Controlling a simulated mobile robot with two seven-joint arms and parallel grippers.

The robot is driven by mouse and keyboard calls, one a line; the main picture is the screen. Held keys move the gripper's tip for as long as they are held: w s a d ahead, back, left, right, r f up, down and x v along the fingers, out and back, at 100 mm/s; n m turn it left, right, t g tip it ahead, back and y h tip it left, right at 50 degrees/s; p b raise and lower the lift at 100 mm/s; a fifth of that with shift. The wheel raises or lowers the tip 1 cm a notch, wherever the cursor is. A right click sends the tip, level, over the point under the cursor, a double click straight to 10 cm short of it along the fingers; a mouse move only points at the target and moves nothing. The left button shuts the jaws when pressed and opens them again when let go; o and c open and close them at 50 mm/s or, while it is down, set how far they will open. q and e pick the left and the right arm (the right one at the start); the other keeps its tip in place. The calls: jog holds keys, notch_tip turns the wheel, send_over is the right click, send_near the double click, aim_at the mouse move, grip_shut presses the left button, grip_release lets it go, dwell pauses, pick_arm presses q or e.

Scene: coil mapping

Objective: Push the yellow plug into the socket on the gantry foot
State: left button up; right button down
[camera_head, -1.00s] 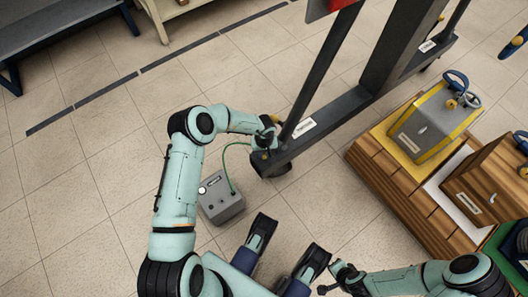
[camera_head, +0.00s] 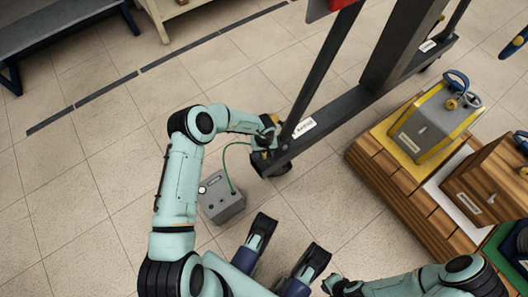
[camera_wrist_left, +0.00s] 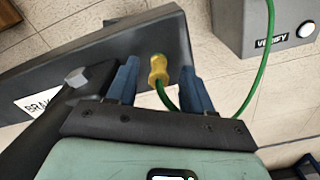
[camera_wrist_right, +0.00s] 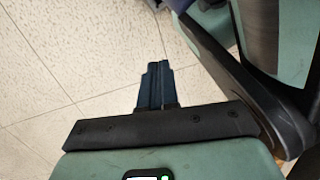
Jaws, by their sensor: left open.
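The yellow plug (camera_wrist_left: 158,70) shows in the left wrist view against the dark side of the gantry foot (camera_wrist_left: 100,62), with a green cable running from its near end. How deep it sits, and the socket itself, are hidden. My left gripper (camera_wrist_left: 158,82) is open, its blue fingers on either side of the plug with visible gaps. In the head view the left gripper (camera_head: 267,143) is at the end of the gantry foot (camera_head: 340,110). My right gripper (camera_head: 332,285) is low in the head view; in the right wrist view its fingers (camera_wrist_right: 154,80) are together and empty.
A grey box (camera_head: 222,202) stands on the floor, joined to the green cable; its VERIFY label and white button (camera_wrist_left: 305,29) show in the left wrist view. A wooden pallet (camera_head: 385,175) with a grey-yellow unit (camera_head: 430,125) stands right.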

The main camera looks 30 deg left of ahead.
pick_arm(q)
notch_tip(320, 180, up, 13)
jog(key=p, duration=0.4)
pick_arm(e)
jog(key=w+a+r+t, duration=0.1)
jog(key=w+r+t, duration=0.2)
jog(key=w+r, duration=0.3)
jog(key=shift+w+a+r+n, duration=0.15)
jog(key=shift+w+r+n, duration=0.2)
jog(key=shift+w, duration=1.2)
